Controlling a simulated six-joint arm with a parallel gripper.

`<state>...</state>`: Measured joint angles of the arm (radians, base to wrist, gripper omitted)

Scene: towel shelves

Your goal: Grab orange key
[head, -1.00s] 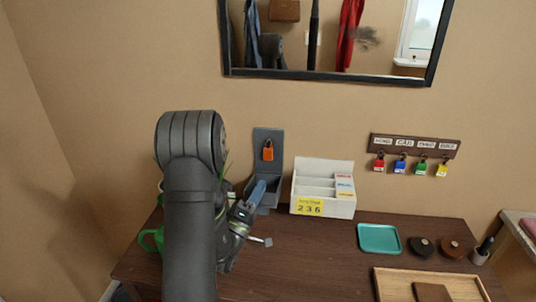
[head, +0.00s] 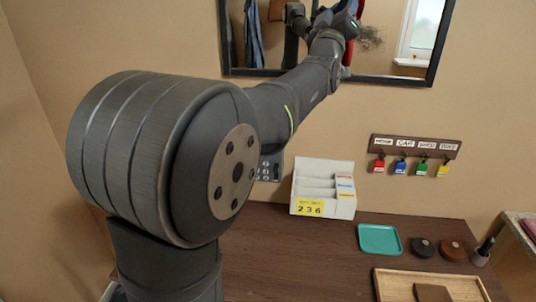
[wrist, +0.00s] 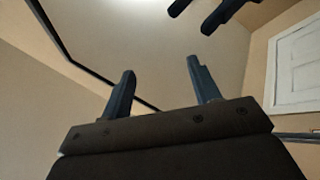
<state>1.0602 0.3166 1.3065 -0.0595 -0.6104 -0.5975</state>
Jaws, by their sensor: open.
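I see no orange key in the current views. The orange item on the grey box's upright back is hidden behind my arm. Part of the grey box (head: 269,167) shows beside my arm, with small round marks on it. My gripper (wrist: 157,70) is open and empty, its two fingers apart and pointing up in the wrist view. In the head view my gripper (head: 345,22) is raised high in front of the mirror, well above the desk.
The mirror (head: 395,74) hangs close to my gripper. A rack (head: 458,150) holds red, blue, green and yellow tags. A white sorter (head: 340,205), teal tray (head: 380,239) and wooden tray (head: 465,285) stand on the desk (head: 275,250). The front middle is clear.

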